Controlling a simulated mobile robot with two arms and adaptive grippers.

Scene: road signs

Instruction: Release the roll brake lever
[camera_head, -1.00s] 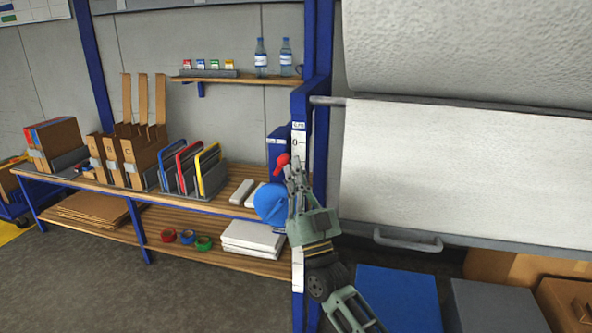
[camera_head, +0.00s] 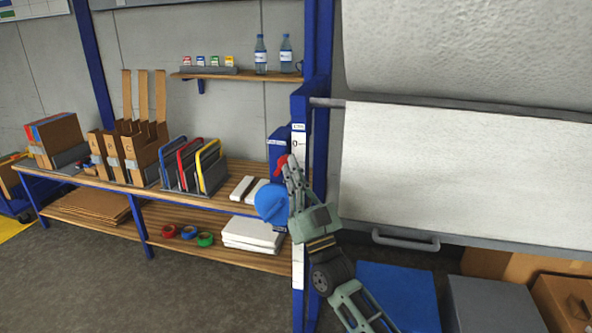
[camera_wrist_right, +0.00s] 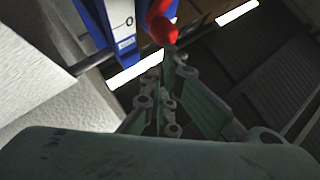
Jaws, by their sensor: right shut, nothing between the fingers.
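The brake lever has a red knob (camera_head: 282,161) beside the blue post, left of the white paper roll (camera_head: 470,170). The knob also shows large in the right wrist view (camera_wrist_right: 162,24), just beyond my fingertips. My right gripper (camera_head: 291,165) is shut and empty, with its fingertips close to the knob. I cannot tell whether they touch it. The fingers partly cover the lever in the head view. A white label with a round mark (camera_wrist_right: 124,22) sits on the blue part beside the knob. My left gripper is not in view.
A blue round object (camera_head: 271,203) is close to the left of my right gripper. A wooden bench (camera_head: 225,195) holds folders and cardboard boxes. A shelf (camera_head: 240,76) with bottles is above. A grey bar with a handle (camera_head: 405,242) runs below the paper.

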